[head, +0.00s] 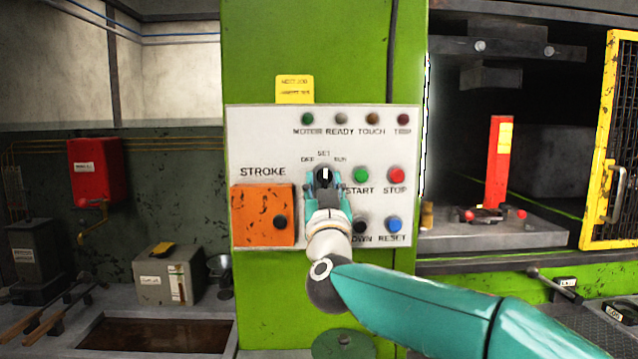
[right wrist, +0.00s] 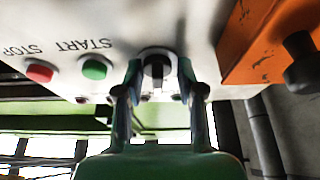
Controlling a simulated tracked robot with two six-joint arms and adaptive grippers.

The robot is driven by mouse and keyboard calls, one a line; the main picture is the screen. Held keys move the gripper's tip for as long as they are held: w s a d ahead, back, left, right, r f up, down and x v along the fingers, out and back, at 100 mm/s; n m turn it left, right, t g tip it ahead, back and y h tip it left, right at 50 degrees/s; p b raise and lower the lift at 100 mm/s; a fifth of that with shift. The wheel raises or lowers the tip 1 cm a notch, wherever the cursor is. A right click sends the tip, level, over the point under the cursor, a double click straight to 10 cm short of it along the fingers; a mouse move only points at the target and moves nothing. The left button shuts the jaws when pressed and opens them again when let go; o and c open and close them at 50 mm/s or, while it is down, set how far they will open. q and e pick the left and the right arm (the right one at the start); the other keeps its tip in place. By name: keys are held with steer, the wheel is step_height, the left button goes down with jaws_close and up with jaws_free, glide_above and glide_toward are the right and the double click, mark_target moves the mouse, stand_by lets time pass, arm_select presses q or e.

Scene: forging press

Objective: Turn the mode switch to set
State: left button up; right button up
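The mode switch (head: 324,174) is a black round knob with a white mark on the white control panel (head: 262,140). Its labels above include SET at the top and RUN at the right; the left one is hard to read. The white mark stands about upright, toward SET. My right gripper (head: 325,186) is in front of the switch and hides its lower part. In the right wrist view the switch (right wrist: 157,69) sits between the two fingertips of my right gripper (right wrist: 160,75), with a gap showing on each side. My left gripper is not in view.
The green START button (head: 361,174) and red STOP button (head: 396,174) are close to the right of the switch. An orange STROKE box (head: 262,216) juts out at the left. The blue RESET button (head: 394,223) is lower right.

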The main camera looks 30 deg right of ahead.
steer(key=shift+r, duration=0.15)
stand_by(0.3)
steer(key=v, duration=1.2)
